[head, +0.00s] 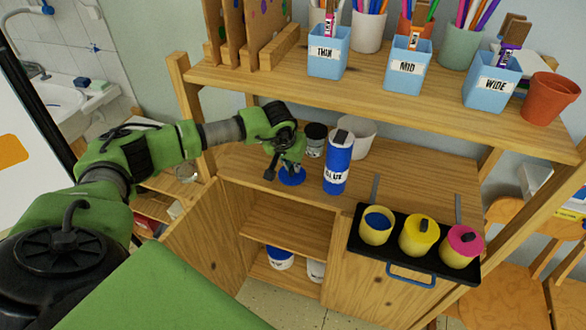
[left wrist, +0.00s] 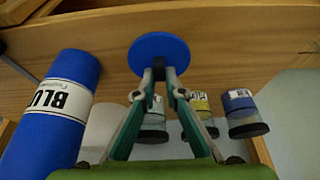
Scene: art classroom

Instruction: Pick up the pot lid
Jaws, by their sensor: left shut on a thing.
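The pot lid is a flat round blue disc; in the head view the lid (head: 292,179) shows just below my left gripper (head: 287,163), at the middle wooden shelf. In the left wrist view the lid (left wrist: 159,50) is at the tips of my left gripper (left wrist: 159,73), whose fingers are closed together on it. I cannot tell whether the lid touches the shelf. An uncovered yellow pot with blue inside (head: 376,226) stands on a black tray (head: 408,262). My right gripper is not in view.
A blue bottle (head: 338,165) stands close right of the gripper, with a dark-topped jar (head: 315,140) and a white pot (head: 358,134) behind. Lidded yellow (head: 418,238) and pink-topped (head: 462,246) pots share the tray. Labelled blue cups (head: 328,52) stand on the upper shelf.

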